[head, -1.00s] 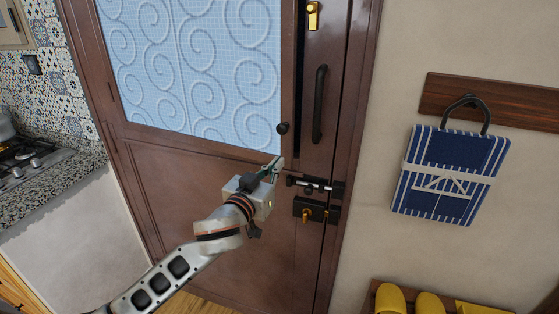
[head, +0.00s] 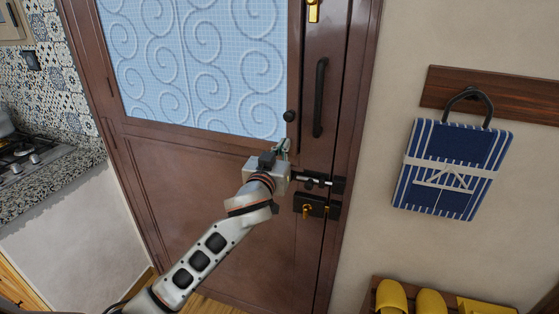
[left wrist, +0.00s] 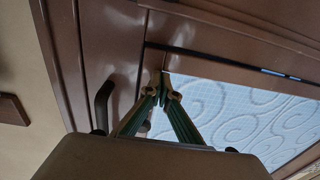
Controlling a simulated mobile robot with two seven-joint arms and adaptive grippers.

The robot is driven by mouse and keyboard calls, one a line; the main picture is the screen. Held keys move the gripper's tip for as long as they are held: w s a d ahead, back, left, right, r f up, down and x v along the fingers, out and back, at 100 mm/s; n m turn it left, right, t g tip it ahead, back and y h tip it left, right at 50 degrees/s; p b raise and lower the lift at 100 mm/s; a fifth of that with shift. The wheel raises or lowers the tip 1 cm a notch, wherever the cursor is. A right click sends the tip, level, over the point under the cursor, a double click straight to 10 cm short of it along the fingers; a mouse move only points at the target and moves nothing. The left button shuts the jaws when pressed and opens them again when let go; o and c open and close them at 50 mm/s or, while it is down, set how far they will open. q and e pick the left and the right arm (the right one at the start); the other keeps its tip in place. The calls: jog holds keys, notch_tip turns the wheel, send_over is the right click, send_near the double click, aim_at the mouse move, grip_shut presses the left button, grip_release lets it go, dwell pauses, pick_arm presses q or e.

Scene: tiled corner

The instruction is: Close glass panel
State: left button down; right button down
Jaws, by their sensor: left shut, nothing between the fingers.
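The glass panel (head: 200,65) is pale blue with swirls, set in a brown frame in the upper part of the door. A small dark knob (head: 289,116) sits at its lower right corner. No clear dark gap shows between the panel frame's right edge and the door. The panel's glass (left wrist: 240,115) also shows at the right of the left wrist view. My left gripper (head: 283,147) is shut and empty, just below the knob. In the left wrist view its fingertips (left wrist: 165,84) meet over the brown frame near the glass corner; contact is unclear. My right gripper is out of view.
A black door handle (head: 320,97) stands right of the panel. A bolt (head: 320,182) and a lock (head: 308,207) are below it, close to my gripper. A blue striped bag (head: 452,168) hangs on the wall. A stone counter (head: 45,185) is at left.

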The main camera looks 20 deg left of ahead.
pick_arm(q)
jog(key=shift+w+d+r+n+y+b, duration=0.2)
jog(key=shift+w+n+y+b, duration=0.1)
jog(key=shift+w+y, duration=0.25)
jog(key=shift+w+d+r+n+y+b, duration=0.15)
jog(key=shift+w+n+y+b, duration=0.2)
jog(key=shift+w, duration=0.25)
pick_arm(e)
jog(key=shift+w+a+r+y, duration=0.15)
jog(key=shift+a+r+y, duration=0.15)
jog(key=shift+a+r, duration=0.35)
pick_arm(q)
jog(key=shift+f, duration=0.1)
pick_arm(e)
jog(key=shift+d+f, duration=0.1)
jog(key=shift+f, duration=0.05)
